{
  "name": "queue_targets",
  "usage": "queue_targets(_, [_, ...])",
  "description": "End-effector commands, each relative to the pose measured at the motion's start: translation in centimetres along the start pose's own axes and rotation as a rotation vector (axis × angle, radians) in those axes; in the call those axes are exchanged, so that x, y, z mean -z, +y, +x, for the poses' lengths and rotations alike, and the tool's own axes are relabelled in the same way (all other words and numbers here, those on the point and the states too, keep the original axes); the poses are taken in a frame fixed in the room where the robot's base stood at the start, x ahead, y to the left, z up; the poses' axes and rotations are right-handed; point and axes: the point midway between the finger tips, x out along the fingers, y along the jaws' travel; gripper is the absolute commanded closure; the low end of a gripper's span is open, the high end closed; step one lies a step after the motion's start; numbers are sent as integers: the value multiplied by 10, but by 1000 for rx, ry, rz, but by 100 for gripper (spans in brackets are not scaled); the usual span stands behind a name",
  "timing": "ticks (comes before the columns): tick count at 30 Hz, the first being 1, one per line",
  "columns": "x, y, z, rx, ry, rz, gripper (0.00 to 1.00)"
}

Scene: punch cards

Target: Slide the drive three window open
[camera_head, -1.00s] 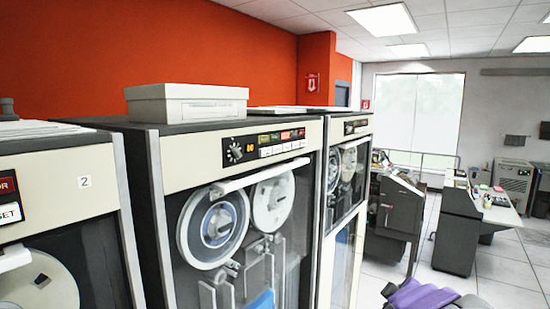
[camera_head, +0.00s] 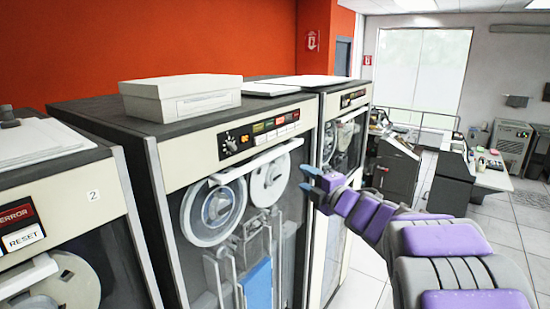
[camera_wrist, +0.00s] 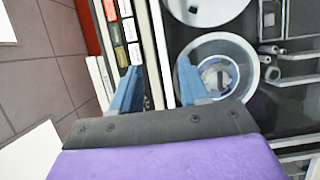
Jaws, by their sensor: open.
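The middle tape drive (camera_head: 170,150) has a glass window (camera_head: 290,235) over its two reels; I cannot read a number on it. The window's white handle bar (camera_head: 255,161) lies along its top, just under the control panel. My gripper (camera_head: 307,179) has blue fingers and stands open and empty in front of this drive's right edge, near the bar's right end. In the wrist view the open fingers (camera_wrist: 160,75) straddle the pale strips beside the panel buttons. One strip looks like the handle bar (camera_wrist: 161,45); I see no contact.
The drive at left bears a "2" label (camera_head: 93,195). A white box (camera_head: 180,97) sits on top of the middle drive. Another tape drive (camera_head: 333,200) adjoins it on the right. Desks and consoles stand farther right, with open tiled floor (camera_head: 505,235) between.

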Motion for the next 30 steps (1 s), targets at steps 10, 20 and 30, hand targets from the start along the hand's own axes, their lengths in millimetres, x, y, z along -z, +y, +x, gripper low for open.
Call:
queue_targets(10, [9, 3, 62, -1, 5, -5, 55])
queue_targets(20, [0, 2, 106, -3, 2, 3, 55])
queue_targets(30, [4, 2, 149, -1, 1, -2, 55])
